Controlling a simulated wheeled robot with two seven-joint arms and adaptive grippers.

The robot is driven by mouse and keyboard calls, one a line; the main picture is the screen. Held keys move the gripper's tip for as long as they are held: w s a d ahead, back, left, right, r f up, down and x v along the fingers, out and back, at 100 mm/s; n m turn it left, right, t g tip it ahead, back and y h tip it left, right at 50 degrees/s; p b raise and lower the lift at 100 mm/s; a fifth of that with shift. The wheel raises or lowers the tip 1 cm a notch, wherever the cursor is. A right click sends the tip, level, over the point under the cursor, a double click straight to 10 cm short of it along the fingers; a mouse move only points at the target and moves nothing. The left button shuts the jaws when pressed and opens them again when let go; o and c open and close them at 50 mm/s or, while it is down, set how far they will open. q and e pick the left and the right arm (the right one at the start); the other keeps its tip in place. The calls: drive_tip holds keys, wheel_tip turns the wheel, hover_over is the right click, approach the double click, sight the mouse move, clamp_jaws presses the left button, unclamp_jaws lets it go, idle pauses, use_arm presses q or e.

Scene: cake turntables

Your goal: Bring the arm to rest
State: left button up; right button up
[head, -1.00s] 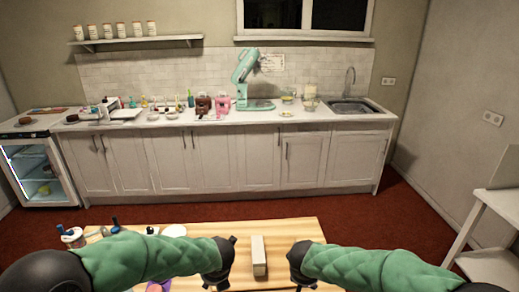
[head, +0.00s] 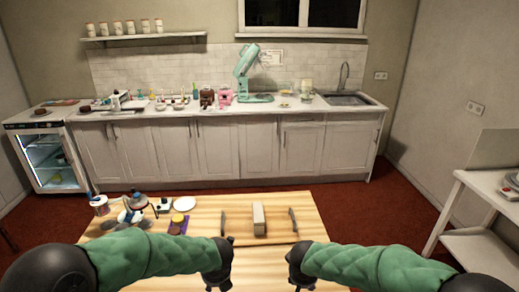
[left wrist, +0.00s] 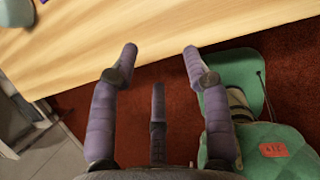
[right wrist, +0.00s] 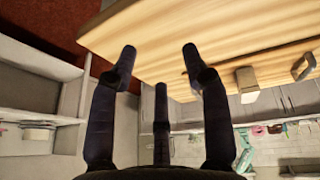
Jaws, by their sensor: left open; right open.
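My left gripper (head: 219,282) and right gripper (head: 301,282) are low in the head view, at the near part of a wooden table (head: 310,228). Both arms have green sleeves and reach in from the sides. In the left wrist view, the left gripper (left wrist: 160,50) has its fingers spread, with nothing between them, by the table edge. In the right wrist view, the right gripper (right wrist: 160,50) is likewise spread and empty, with fingertips by the table's edge. Neither gripper touches anything on the table that I can see.
A pale block (head: 259,220) stands mid-table between two slim dark items (head: 223,224) (head: 293,221). Jars, a white plate (head: 185,203) and other items crowd the table's left. A white shelf unit (head: 470,220) stands right. Red floor separates the table from the counter (head: 215,110).

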use_arm(q)
drive_tip(key=s+d+f+m+g+h, duration=0.1)
drive_tip(key=s+d+f+m+h, duration=0.1)
drive_tip(key=s+f+m, duration=0.9)
drive_tip(key=s+d+f+m+g+h, duration=0.1)
drive_tip(key=s+f+m+h, duration=0.3)
drive_tip(key=s+f+m, duration=0.7)
wheel_tip(320, 180, down, 6)
drive_tip(key=m+g, duration=0.1)
drive_tip(key=m, duration=1.2)
drive_tip(key=shift+s+d+r+g, duration=0.2)
drive_tip(key=shift+d+g, duration=0.1)
drive_tip(key=shift+d, duration=0.1)
use_arm(e)
drive_tip(key=s+a+f+m+g+y, duration=0.1)
drive_tip(key=s+f+m+g+y, duration=0.1)
drive_tip(key=s+f, duration=0.9)
drive_tip(key=s+a+f+m+g+y, duration=0.2)
drive_tip(key=s+f+y, duration=0.1)
drive_tip(key=s+f, duration=0.8)
wheel_tip(320, 180, down, 6)
drive_tip(key=shift+a+r, duration=0.1)
drive_tip(key=shift+a, duration=0.05)
